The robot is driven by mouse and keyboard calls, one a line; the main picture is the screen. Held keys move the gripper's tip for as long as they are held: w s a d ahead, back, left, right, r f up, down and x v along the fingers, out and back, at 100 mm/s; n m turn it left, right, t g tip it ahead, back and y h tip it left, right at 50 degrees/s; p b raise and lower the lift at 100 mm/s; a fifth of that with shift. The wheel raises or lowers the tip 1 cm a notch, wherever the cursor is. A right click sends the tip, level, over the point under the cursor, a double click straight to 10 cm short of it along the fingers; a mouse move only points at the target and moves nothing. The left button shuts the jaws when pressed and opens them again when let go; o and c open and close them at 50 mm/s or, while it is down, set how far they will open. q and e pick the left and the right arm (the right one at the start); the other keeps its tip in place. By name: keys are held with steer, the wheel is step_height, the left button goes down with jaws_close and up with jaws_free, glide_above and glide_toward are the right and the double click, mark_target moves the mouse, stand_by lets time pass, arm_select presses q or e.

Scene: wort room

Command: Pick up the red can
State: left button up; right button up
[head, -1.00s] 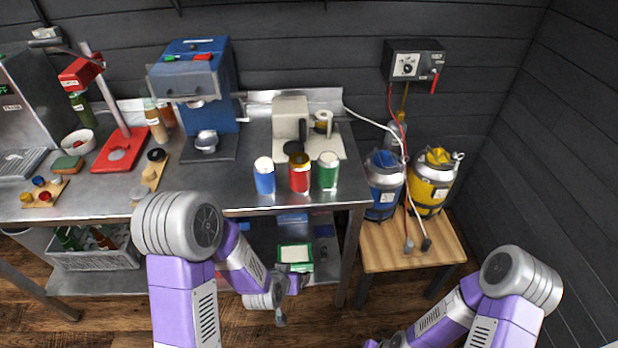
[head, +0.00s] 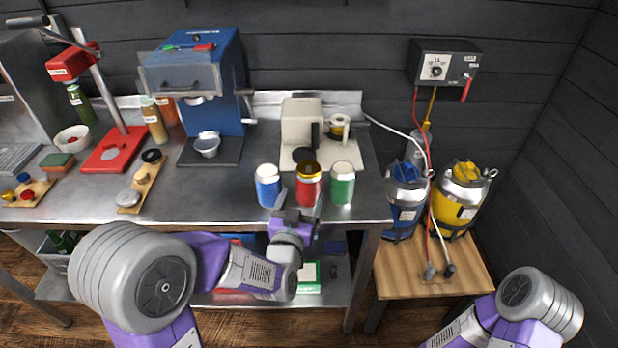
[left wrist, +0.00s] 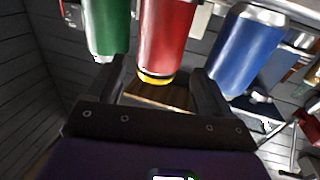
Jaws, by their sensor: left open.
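The red can (head: 308,184) stands upright on the steel counter near its front edge, between a blue can (head: 267,185) and a green can (head: 342,183). My left gripper (head: 297,203) is open just in front of the red can, its fingers covering part of the can's lower left. In the left wrist view the red can (left wrist: 168,38) shows beyond and between the open fingers (left wrist: 160,82), with the green can (left wrist: 107,25) and blue can (left wrist: 243,52) on either side. My right gripper is out of view; only part of my right arm shows.
A cream machine (head: 301,124) stands behind the cans. A blue machine (head: 196,86) and a red press (head: 112,145) stand to the left. A wooden stand (head: 388,283) with blue and yellow kegs is right of the counter (head: 228,205).

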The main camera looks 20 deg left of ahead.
mark_target(306, 189)
arm_select(q)
steer(key=shift+w+f+p, duration=0.1)
steer(key=shift+w+p, duration=0.35)
steer(key=shift+p, duration=0.65)
steer(key=shift+w+a+f+b, duration=0.1)
steer(key=shift+w+b, duration=0.05)
steer(key=shift+w, duration=1.2)
steer(key=shift+w+f+b, duration=0.1)
steer(key=shift+w+b, duration=0.05)
steer(key=shift+w, duration=1.15)
steer(key=shift+r, duration=0.1)
steer(key=c, duration=1.1)
